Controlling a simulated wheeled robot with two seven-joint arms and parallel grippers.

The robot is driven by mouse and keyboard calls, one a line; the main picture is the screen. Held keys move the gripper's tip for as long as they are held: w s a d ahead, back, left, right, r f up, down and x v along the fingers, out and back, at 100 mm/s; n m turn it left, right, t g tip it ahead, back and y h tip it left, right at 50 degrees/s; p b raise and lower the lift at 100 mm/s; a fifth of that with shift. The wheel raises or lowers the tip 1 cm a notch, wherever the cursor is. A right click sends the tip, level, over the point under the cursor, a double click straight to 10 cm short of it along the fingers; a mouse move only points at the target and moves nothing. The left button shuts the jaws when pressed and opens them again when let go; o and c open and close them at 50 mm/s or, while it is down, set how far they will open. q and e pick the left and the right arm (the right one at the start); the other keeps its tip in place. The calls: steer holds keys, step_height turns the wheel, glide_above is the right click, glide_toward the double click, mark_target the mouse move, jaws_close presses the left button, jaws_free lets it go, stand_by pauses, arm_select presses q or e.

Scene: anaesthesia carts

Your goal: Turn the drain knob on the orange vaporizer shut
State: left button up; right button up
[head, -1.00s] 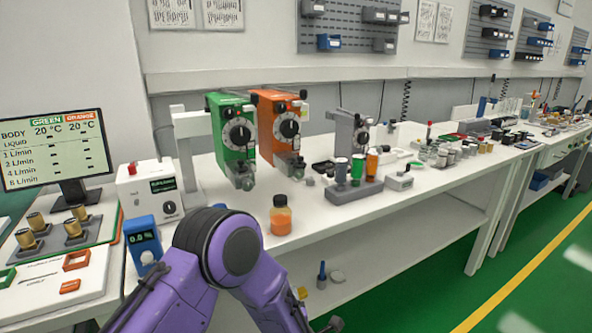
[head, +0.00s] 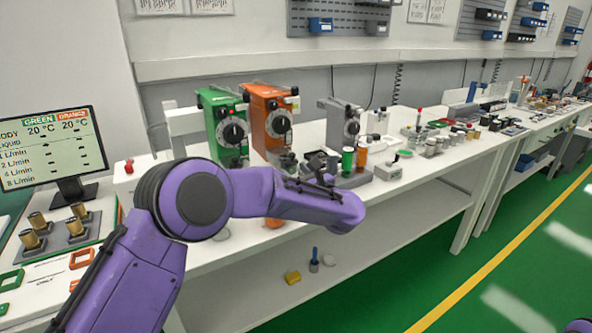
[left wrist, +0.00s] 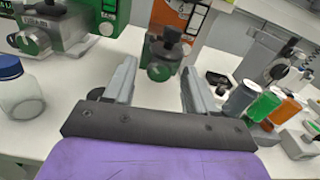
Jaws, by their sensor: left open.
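The orange vaporizer (head: 262,115) stands on the white bench, to the right of the green vaporizer (head: 219,125). In the left wrist view the lower part of the orange vaporizer (left wrist: 173,18) shows at the top. Its drain knob (left wrist: 160,72), round and greenish-grey, sits at the bottom of a dark block. My left gripper (left wrist: 159,70) is open and pointed at this knob, which appears between the two fingers, apart from both. The right gripper is out of view.
A clear blue-capped bottle (left wrist: 20,92) stands at the far left. Coloured vials (left wrist: 265,105) in a grey block stand close on the right. A grey stand (head: 342,125) rises behind them.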

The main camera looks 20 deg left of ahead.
arm_select(q)
steer(key=shift+w+a, duration=0.1)
steer(key=shift+a, duration=0.05)
jaws_close()
steer(key=shift+f+m+b, duration=0.2)
steer(key=shift+m+b, duration=0.1)
steer(key=shift+b, duration=0.1)
steer(key=shift+r+m+b, duration=0.15)
steer(key=shift+m+b, duration=0.15)
steer(key=shift+m, duration=0.7)
jaws_free()
